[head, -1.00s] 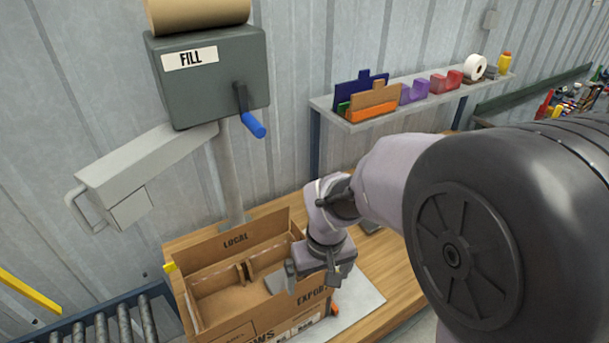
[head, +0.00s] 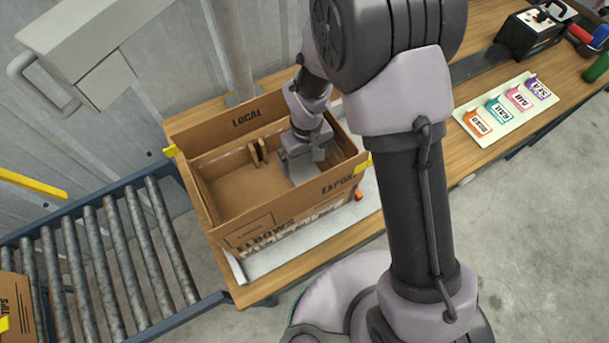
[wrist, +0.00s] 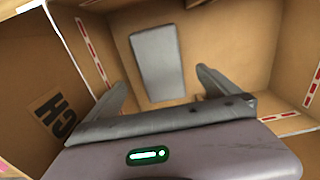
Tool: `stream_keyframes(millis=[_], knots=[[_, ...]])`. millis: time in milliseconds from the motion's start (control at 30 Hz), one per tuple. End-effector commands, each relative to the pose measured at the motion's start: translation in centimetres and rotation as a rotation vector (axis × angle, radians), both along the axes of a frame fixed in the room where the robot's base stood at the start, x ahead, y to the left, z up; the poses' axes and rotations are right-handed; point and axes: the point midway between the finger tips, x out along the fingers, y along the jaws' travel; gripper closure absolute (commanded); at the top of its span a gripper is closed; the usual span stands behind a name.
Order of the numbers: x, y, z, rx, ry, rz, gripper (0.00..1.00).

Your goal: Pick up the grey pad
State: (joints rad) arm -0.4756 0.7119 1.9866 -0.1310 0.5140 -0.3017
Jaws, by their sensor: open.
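The grey pad (wrist: 157,62) lies flat on the floor of the cardboard box in the wrist view. It is a plain grey rectangle. My gripper (wrist: 163,88) is open, with one finger to each side of the pad's near end and nothing between them. The fingers appear to be above the pad, not touching it. In the head view my gripper (head: 302,160) reaches down into the right part of the open cardboard box (head: 240,232).
A cardboard divider (head: 258,152) stands inside the box, left of my gripper. The box walls rise close around the gripper. A roller conveyor (head: 110,245) lies to the left. Coloured tags on a tray (head: 482,130) sit on the wooden bench to the right.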

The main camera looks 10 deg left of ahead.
Motion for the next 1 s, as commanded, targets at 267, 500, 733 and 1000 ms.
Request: stream_keyframes(millis=[267,500,733,1000], knots=[[0.0,0.0,-4.3,0.000,0.000,-0.001,0.00],[0.5,0.4,-8.6,-0.001,0.001,0.000,0.00],[0.6,0.4,-9.1,0.001,-0.001,0.000,0.00],[0.5,0.4,-9.1,0.001,-0.001,0.000,0.51]])
